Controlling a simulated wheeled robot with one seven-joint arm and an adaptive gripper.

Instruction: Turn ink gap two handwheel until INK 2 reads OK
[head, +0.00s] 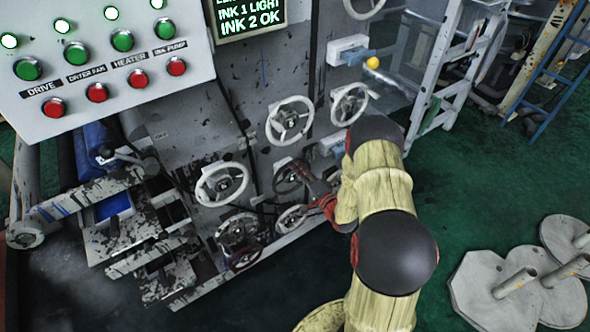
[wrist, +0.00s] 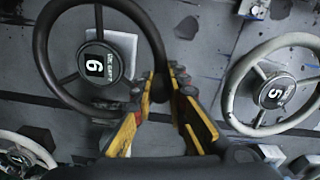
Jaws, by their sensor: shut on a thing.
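The display (head: 250,14) on the panel reads INK 2 OK, with INK 1 LIGHT above it. My gripper (head: 313,186) reaches in from the right to a dark handwheel (head: 289,177) on the machine face. In the wrist view, my gripper (wrist: 163,80) is shut on the right side of the rim of this dark handwheel (wrist: 98,63). One finger lies on each side of the rim. Its hub has a small label, too small to read surely, and a large digit that looks like 6. The arm and gripper hide part of the wheel in the head view.
A pale handwheel (wrist: 273,95) marked 5 is close on the right in the wrist view. Other pale handwheels (head: 222,184) (head: 289,121) surround the dark one. A panel (head: 105,70) with green and red buttons is at upper left. Flat plates (head: 500,283) lie on the green floor.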

